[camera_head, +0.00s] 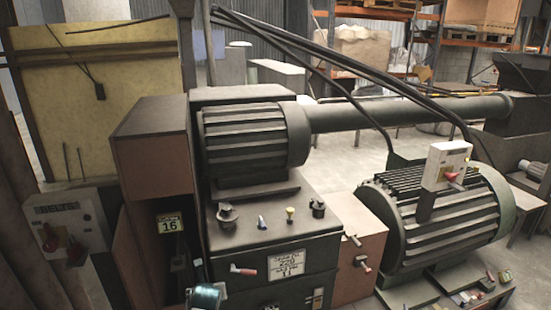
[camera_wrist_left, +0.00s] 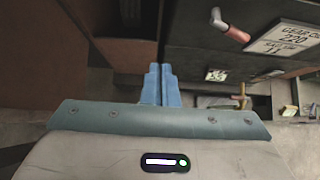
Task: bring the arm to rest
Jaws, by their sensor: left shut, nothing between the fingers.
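My left gripper (camera_wrist_left: 160,85) shows in the left wrist view with its two blue fingers together and nothing between them. The fingers point toward the dark, shadowed side of a machine and look apart from it. A red-tipped lever (camera_wrist_left: 230,25) and a white label plate (camera_wrist_left: 285,40) are to the upper right of the fingertips. In the head view a teal rounded part (camera_head: 205,298) shows at the bottom edge; I cannot tell whether it belongs to my arm. My right gripper is in neither view.
The dark machine cabinet (camera_head: 275,228) carries knobs, a red lever (camera_head: 243,270) and a motor (camera_head: 245,145) on top. A large green ribbed motor (camera_head: 440,215) stands at right. A grey control box (camera_head: 70,235) with a red switch is at left. Open floor (camera_head: 345,165) lies behind.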

